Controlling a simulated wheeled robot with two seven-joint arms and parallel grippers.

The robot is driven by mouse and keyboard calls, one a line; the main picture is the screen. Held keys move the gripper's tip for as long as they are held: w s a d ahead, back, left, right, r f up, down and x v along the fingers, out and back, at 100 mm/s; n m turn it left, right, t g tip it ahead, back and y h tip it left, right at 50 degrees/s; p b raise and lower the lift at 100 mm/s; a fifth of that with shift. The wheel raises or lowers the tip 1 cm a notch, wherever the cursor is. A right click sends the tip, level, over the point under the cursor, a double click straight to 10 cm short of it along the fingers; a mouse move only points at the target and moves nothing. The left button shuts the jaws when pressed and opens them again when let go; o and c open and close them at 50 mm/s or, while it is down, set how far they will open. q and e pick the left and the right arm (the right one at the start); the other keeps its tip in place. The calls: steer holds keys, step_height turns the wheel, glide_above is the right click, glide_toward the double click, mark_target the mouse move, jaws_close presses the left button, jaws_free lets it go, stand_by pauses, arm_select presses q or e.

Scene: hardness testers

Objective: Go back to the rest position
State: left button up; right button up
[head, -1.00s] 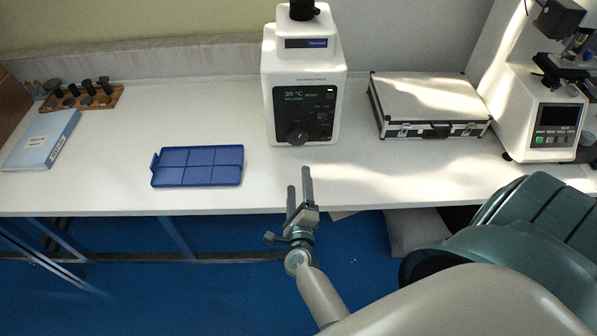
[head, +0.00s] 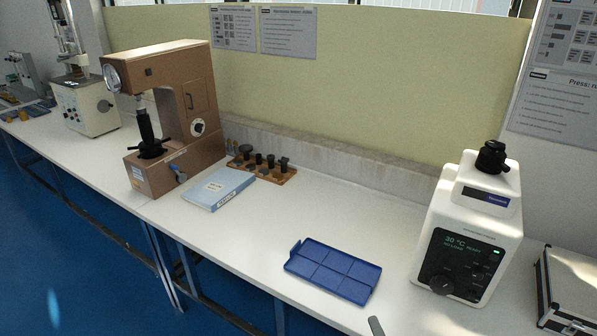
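Only one grey fingertip (head: 376,326) of my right gripper shows, at the bottom edge of the head view, just below the blue tray (head: 333,271). The rest of that gripper is out of the frame, so its opening cannot be seen. The blue tray lies flat on the white bench, with its shallow compartments looking empty. My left gripper is not in view.
A white heated press (head: 466,232) stands right of the tray, with a silver case (head: 572,290) beyond it. To the left are a blue book (head: 219,188), a wooden block with dark parts (head: 262,168), a brown hardness tester (head: 190,105) and a white tester (head: 88,106).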

steer(key=s+a+f+n+g+y, duration=0.2)
steer(key=s+a+n+g, duration=0.2)
steer(key=s+n, duration=0.35)
steer(key=s+d+f+n+g+h, duration=0.1)
steer(key=s+d+n+g+h, duration=0.2)
steer(key=s, duration=0.7)
steer(key=s+d+n+g+h, duration=0.1)
steer(key=s+d+n+g, duration=0.35)
steer(key=s, duration=0.45)
step_height(320, 180, down, 32)
steer(key=a+g+b, duration=0.1)
steer(key=g+b, duration=0.1)
steer(key=b, duration=0.2)
steer(key=s+d+f+n+g+b, duration=0.1)
steer(key=s+d+f+b, duration=0.2)
steer(key=s+f, duration=1.6)
step_height(320, 180, down, 3)
steer(key=shift+d+f+b, duration=0.15)
steer(key=shift+f+b, duration=0.05)
steer(key=shift+b, duration=0.4)
